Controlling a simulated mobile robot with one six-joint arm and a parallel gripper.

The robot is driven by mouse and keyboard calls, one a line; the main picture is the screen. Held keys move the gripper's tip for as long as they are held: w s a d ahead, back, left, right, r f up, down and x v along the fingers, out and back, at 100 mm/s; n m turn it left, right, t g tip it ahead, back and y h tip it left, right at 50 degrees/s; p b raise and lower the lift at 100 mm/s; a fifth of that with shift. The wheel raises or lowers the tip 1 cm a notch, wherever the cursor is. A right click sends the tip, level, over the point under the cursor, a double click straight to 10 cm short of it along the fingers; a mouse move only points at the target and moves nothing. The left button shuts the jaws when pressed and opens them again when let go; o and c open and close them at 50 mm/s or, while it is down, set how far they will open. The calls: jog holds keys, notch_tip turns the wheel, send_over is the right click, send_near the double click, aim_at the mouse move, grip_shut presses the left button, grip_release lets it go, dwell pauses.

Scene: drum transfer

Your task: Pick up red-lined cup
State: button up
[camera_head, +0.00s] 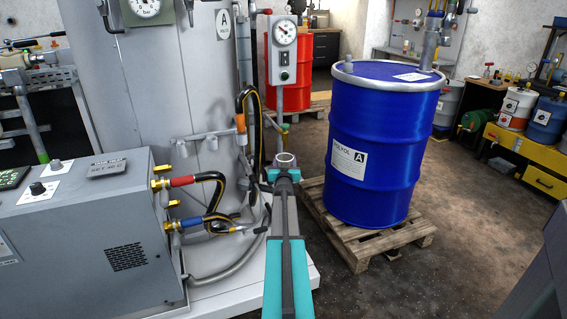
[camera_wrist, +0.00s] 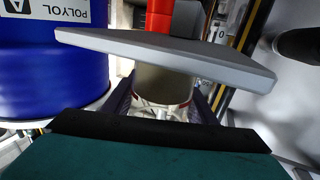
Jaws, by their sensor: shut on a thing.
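In the wrist view an olive-grey cup (camera_wrist: 163,84) with a pale, red-marked rim sits between the two dark fingers of my gripper (camera_wrist: 163,101). The fingers are shut on its sides. A grey slab (camera_wrist: 170,52) crosses in front of part of the cup; I cannot tell whether they touch. In the head view my gripper (camera_head: 284,175) is at the far end of my arm, left of the blue drum. The cup's pale round rim (camera_head: 285,158) shows just beyond it; my arm hides the lower part.
The blue polyol drum (camera_head: 382,150) stands on a wooden pallet (camera_head: 355,243) close to the right. A grey machine cabinet (camera_head: 92,240) with hoses is at the left. A gauge box (camera_head: 282,50) on a post stands behind my gripper. Floor is open at the right.

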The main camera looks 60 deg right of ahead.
aim_at(285, 154)
jog(key=shift+r, duration=0.2)
jog(key=shift+r, duration=1.4)
jog(key=s+a+r, duration=0.1)
jog(key=s+a, duration=0.9)
jog(key=s, duration=0.1)
jog(key=shift+s+a+r, duration=0.25)
jog(key=shift+s+a, duration=0.05)
jog(key=shift+s, duration=0.05)
jog(key=shift+s+a, duration=0.1)
dwell(0.9)
